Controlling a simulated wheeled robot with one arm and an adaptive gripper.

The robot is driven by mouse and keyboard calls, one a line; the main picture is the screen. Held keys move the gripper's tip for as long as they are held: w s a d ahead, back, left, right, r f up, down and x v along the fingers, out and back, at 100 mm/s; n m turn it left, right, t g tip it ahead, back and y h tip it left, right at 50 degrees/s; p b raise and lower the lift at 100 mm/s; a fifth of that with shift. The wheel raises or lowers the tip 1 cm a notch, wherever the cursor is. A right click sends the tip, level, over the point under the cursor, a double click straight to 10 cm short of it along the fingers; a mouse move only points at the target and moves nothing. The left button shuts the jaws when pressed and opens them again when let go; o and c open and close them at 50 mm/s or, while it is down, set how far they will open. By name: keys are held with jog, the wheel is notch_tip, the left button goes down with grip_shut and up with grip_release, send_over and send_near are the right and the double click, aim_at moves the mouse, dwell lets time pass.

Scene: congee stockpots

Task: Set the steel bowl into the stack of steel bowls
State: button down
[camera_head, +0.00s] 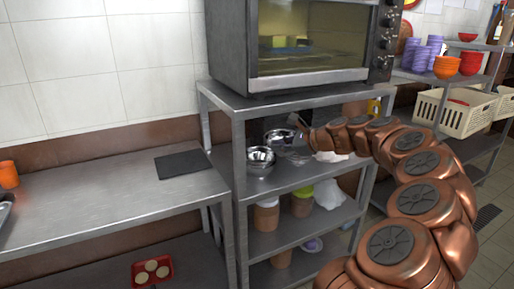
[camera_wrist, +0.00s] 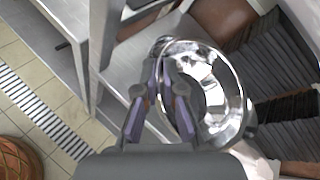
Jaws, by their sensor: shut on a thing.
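A shiny steel bowl (camera_wrist: 232,93) fills the middle of the wrist view, with my gripper (camera_wrist: 167,62) closed on its near rim. In the head view this held bowl (camera_head: 277,137) appears at the left of my gripper (camera_head: 296,148), inside the rack. The steel bowl stack (camera_head: 260,158) stands on the rack's middle shelf, a little left and in front of the held bowl. In the wrist view, part of another steel rim (camera_wrist: 158,46) shows past my fingertips, mostly hidden by the held bowl. I cannot tell how many bowls are stacked.
The steel rack (camera_head: 232,170) has a front left post near the stack. An oven (camera_head: 300,45) stands on its top shelf, limiting room above. Tubs (camera_head: 266,215) fill the lower shelf. A counter (camera_head: 110,205) adjoins left.

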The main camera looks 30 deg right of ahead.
jog(key=x, duration=0.9)
jog(key=shift+w+p, duration=0.3)
jog(key=shift+a+f, duration=0.1)
jog(key=shift+f, duration=0.45)
jog(key=c, duration=1.3)
grip_release()
jog(key=shift+r, duration=0.1)
jog(key=v, duration=1.2)
jog(key=shift+r+b, duration=0.3)
jog(key=shift+r, duration=0.2)
jog(key=shift+s, duration=0.1)
